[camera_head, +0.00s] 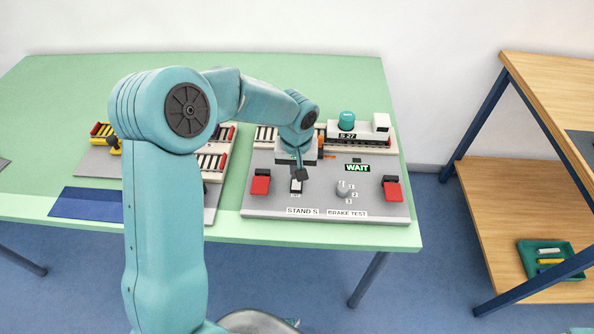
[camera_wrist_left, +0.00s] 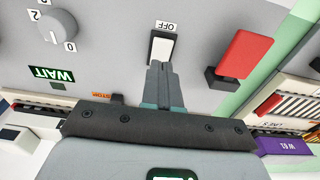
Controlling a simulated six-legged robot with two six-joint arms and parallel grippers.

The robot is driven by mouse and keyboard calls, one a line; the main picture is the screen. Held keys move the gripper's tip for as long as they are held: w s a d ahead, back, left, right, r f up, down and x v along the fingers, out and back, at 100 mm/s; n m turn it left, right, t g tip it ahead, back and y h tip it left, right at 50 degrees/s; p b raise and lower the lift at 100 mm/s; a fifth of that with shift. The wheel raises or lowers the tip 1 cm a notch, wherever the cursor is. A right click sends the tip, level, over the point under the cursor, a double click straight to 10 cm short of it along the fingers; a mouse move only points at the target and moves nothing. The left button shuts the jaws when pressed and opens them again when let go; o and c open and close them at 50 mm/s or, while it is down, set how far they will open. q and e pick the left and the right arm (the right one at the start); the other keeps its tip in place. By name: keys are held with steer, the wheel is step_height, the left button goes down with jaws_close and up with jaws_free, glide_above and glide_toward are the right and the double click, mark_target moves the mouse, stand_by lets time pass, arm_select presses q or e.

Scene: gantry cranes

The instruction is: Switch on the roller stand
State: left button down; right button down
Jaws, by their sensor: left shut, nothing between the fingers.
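The roller stand is a grey panel (camera_head: 325,205) labelled "STAND S" and "BRAKE TEST", near the table's front edge. Its white rocker switch (camera_head: 296,187) in a dark frame is left of centre; in the wrist view the switch (camera_wrist_left: 162,46) has an "OFF" label beside it. My left gripper (camera_head: 299,176) points down at the switch, fingers shut and empty. In the wrist view its fingertips (camera_wrist_left: 158,66) overlap the switch's edge; I cannot tell whether they touch. A sign (camera_head: 357,168) reads "WAIT" in lit green. My right gripper is not in view.
A grey numbered knob (camera_head: 343,188) stands right of the switch. Red blocks (camera_head: 260,184) (camera_head: 392,190) flank the panel. A locomotive (camera_head: 352,132) marked "S 27" stands behind. Other track panels lie left, partly behind my arm. A wooden shelf (camera_head: 520,210) stands right.

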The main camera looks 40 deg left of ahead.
arm_select(q)
step_height(320, 180, up, 12)
steer(key=w, duration=0.1)
steer(key=shift+w+a+r+p, duration=0.2)
steer(key=shift+w+a+p, duration=0.1)
steer(key=shift+a+p, duration=0.15)
steer(key=shift+s, duration=0.1)
